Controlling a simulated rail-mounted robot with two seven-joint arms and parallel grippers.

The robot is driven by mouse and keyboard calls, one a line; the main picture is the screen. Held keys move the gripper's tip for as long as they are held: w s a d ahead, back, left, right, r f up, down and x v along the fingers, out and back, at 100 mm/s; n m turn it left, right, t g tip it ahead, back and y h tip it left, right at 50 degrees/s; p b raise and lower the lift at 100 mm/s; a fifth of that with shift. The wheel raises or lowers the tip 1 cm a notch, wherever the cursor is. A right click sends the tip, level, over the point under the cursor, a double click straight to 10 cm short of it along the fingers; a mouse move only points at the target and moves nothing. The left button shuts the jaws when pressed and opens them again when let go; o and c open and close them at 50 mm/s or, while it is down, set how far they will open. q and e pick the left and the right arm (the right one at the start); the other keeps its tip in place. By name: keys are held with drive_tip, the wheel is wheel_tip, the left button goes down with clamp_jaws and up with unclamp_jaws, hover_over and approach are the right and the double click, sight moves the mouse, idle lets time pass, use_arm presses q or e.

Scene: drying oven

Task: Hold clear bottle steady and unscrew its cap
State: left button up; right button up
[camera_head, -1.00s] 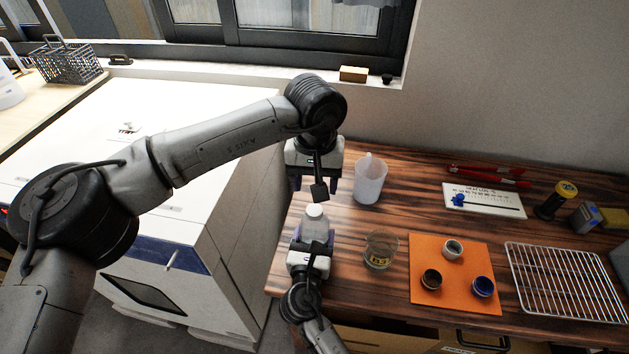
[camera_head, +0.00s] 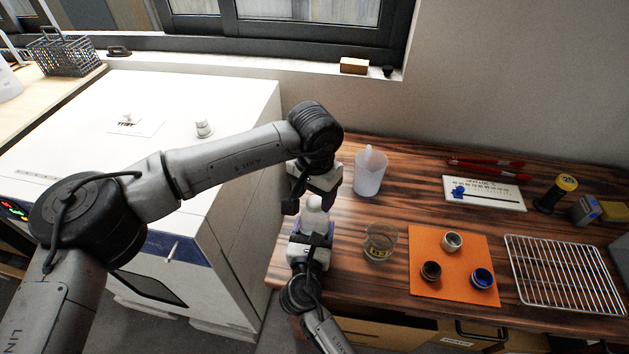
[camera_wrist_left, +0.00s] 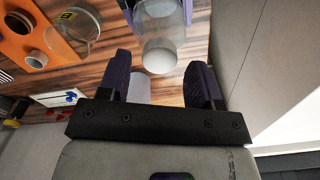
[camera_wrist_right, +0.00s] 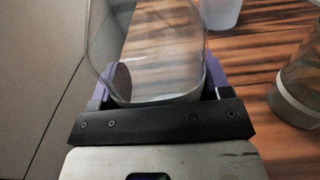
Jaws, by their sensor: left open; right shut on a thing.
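A clear bottle (camera_head: 312,221) with a white cap (camera_head: 313,202) stands upright near the left edge of the wooden table. My right gripper (camera_head: 312,236) is shut around the bottle's body from the front; in the right wrist view the clear wall (camera_wrist_right: 150,45) sits between its purple fingers. My left gripper (camera_head: 311,195) is open just above and behind the cap. In the left wrist view the pale cap (camera_wrist_left: 160,57) lies between and slightly beyond its spread purple fingers, with no clear contact. The left gripper partly hides the bottle's top in the head view.
A glass beaker (camera_head: 380,244) stands close right of the bottle, and a white pitcher (camera_head: 369,176) behind. Farther right are an orange mat (camera_head: 420,285) with small jars and a wire rack (camera_head: 563,275). The white oven (camera_head: 215,255) stands left of the table.

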use_arm(q)
drive_tip(key=shift+f, duration=0.85)
drive_tip(key=shift+c, duration=0.2)
